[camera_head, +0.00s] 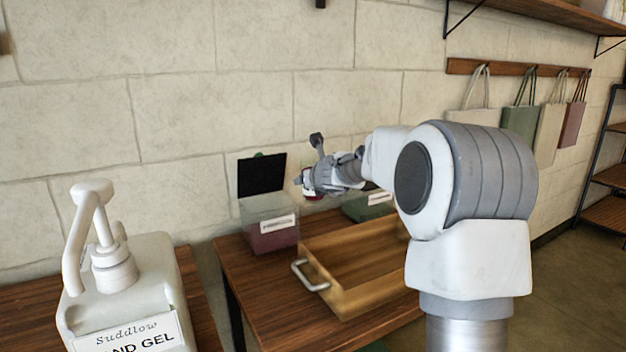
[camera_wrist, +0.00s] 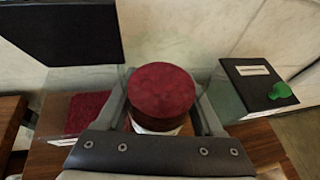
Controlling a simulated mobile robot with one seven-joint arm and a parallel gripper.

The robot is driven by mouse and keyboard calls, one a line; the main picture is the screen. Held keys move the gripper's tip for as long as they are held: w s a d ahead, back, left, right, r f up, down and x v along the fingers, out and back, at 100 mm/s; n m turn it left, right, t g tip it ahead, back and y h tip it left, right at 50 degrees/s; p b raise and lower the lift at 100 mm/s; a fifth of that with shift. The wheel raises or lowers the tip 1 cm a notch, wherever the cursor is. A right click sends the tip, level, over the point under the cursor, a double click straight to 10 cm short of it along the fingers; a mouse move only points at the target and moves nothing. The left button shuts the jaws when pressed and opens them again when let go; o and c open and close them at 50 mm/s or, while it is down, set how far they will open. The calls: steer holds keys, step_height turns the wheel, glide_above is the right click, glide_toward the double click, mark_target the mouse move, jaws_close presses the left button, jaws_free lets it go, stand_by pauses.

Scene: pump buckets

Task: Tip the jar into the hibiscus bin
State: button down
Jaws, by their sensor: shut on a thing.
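My gripper (camera_head: 309,186) is shut on the jar (camera_wrist: 162,90), which sits between the two fingers in the wrist view. The jar has a round dark red end, a brownish side and a white band below. I cannot tell whether the red is a lid or contents. A clear bin with dark red contents (camera_head: 270,236), likely the hibiscus bin, stands on the wooden table; its label is too small to read. Its black lid (camera_head: 262,175) stands open. In the wrist view the red contents (camera_wrist: 88,112) show left of the jar. My gripper is right of this bin's lid and above the table.
A second bin, with greenish contents (camera_head: 366,208), stands to the right; its black lid (camera_wrist: 262,84) with a green knob is closed. A wooden tray (camera_head: 345,296) with a metal handle lies in front. A hand gel pump (camera_head: 125,295) stands at left. The wall is close behind.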

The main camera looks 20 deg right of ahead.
steer(key=shift+w+a+r+n+g+h+p, duration=0.15)
steer(key=shift+a+r+n+g+h+p, duration=0.35)
steer(key=shift+n+h+p, duration=1.8)
steer(key=shift+w+a+r+n+g+h+p, duration=0.15)
steer(key=shift+a+r+n+g+h+p, duration=0.4)
steer(key=shift+n+h+p, duration=1.7)
steer(key=shift+w+a+r+n+g+h+p, duration=0.25)
steer(key=shift+r+n+h+p, duration=0.7)
steer(key=shift+n+p, duration=1.55)
steer(key=shift+a+m+p, duration=0.1)
steer(key=shift+m+p, duration=0.35)
steer(key=shift+p, duration=0.35)
steer(key=shift+a+r+n+t+h, duration=0.2)
steer(key=shift+n+t+h, duration=0.1)
steer(key=shift+n+h, duration=0.15)
